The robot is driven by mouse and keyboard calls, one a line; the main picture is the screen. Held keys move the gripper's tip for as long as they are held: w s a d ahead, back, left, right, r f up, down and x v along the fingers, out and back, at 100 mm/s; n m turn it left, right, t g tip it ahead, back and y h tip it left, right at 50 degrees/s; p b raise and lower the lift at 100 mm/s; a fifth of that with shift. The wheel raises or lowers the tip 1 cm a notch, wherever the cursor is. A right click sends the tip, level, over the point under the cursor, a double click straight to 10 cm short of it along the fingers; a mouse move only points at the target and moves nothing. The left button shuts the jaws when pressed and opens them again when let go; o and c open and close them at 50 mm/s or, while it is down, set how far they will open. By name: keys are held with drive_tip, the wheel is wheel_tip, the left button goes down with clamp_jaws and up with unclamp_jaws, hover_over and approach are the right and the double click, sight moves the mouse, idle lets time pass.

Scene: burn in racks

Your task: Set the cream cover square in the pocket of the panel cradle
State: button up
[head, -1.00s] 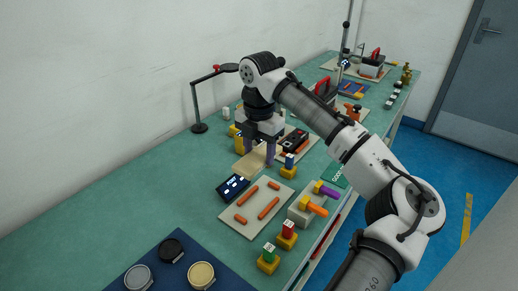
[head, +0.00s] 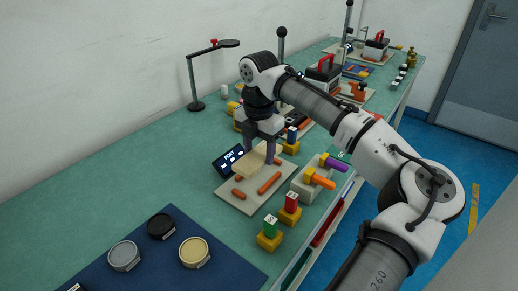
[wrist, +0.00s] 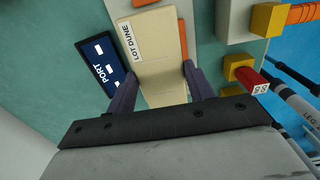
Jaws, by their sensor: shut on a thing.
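The cream cover (head: 249,161) is a flat plate held between the two fingers of my gripper (head: 258,152), which is shut on it. In the wrist view the cover (wrist: 152,62) bears a white label reading "LOT DUNE". The panel cradle (head: 244,205) is a beige plate with orange bars lying on the green bench. The cover hangs over the cradle's far part and hides some of it. Orange bars (wrist: 183,38) show beside the cover in the wrist view. The height gap between cover and cradle is hard to judge.
A dark "PORT" display (head: 228,160) stands at the cradle's far left edge. A grey block (head: 309,190) with orange and purple handles is to the right. Red (head: 291,202) and green (head: 271,227) blocks on yellow bases stand nearer. A blue mat (head: 215,265) holds several round discs.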

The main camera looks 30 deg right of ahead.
sight(258, 179)
wheel_tip(258, 179, down, 4)
drive_tip(key=b, duration=0.3)
drive_tip(key=shift+f, duration=1)
drive_tip(key=shift+s+f, duration=0.1)
drive_tip(key=shift+f, duration=0.05)
drive_tip(key=shift+a, duration=0.1)
drive_tip(key=shift+a+f+p, duration=0.1)
drive_tip(key=shift+f+p, duration=0.25)
drive_tip(key=shift+p, duration=0.15)
idle(0.8)
drive_tip(key=o, duration=1.1)
drive_tip(key=shift+f, duration=0.1)
drive_tip(key=shift+o, duration=0.2)
drive_tip(key=shift+s, duration=0.1)
wheel_tip(258, 179, up, 16)
drive_tip(key=shift+f+p, duration=0.2)
drive_tip(key=shift+p, duration=0.2)
